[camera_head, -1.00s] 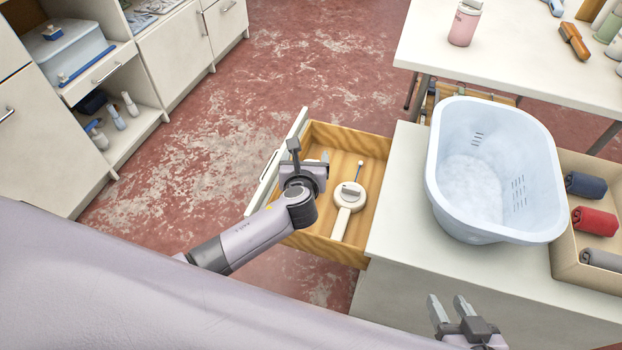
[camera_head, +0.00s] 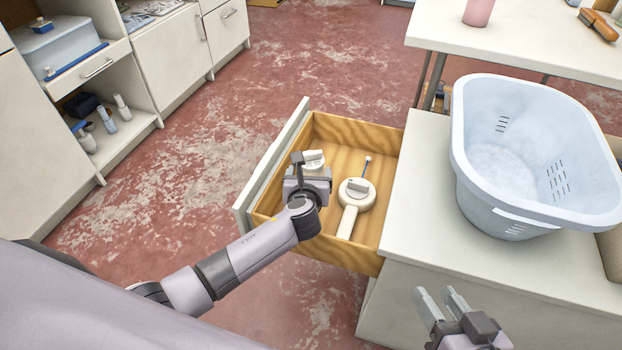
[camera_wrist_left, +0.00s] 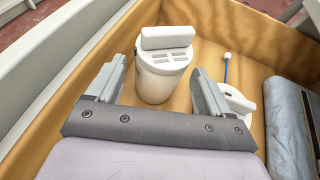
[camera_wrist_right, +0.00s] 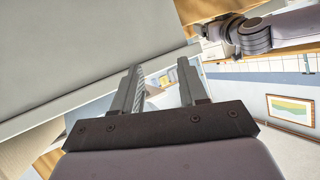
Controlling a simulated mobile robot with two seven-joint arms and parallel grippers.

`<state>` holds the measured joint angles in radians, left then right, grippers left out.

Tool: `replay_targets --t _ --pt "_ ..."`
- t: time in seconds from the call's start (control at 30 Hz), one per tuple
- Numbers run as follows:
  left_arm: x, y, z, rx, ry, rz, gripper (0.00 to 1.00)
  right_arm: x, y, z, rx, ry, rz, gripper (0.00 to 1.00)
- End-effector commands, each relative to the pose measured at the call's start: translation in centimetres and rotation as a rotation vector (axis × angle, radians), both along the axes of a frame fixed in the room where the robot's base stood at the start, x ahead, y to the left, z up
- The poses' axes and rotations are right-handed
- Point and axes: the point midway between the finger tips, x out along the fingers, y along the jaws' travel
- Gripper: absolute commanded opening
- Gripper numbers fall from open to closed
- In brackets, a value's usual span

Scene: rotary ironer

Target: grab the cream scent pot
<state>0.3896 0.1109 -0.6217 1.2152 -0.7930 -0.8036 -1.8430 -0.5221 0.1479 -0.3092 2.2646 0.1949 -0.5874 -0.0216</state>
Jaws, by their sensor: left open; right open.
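The cream scent pot (camera_wrist_left: 164,75) stands upright in the open wooden drawer, a round pot with a slotted lid and a raised tab. In the head view the pot (camera_head: 313,159) shows only partly, behind my left gripper (camera_head: 309,175). In the left wrist view my left gripper (camera_wrist_left: 158,72) is open, with its fingers to either side of the pot's near side and no clear contact. My right gripper (camera_head: 436,292) is open and empty in front of the cabinet, away from the drawer.
A cream round object with a handle (camera_head: 355,197) lies right of the pot, beside a thin blue stick with a pale tip (camera_head: 366,168). The drawer front (camera_head: 272,165) bounds the left side. A pale blue basket (camera_head: 480,170) stands on the cabinet top (camera_head: 415,185).

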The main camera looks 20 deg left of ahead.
Motion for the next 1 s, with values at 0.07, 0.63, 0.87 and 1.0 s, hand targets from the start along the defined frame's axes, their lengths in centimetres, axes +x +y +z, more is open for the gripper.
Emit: replay_targets --t 0.07,0.63,0.87,1.0 --pt "1.1 0.1 -0.8 0.001 -0.002 0.001 0.81 0.2 0.6 -0.7 0.037 -0.001 0.01 0.43" --pt "3.7 0.7 -1.5 0.001 0.0 0.0 0.77 0.6 2.3 -0.5 0.143 0.005 0.045 0.43" --pt "3.7 0.7 -1.5 0.001 -0.001 0.0 0.4 0.6 2.3 -0.5 0.143 0.005 0.045 0.43" --pt "3.7 0.7 -1.5 0.001 -0.001 0.0 0.4 0.6 2.3 -0.5 0.143 0.005 0.045 0.43"
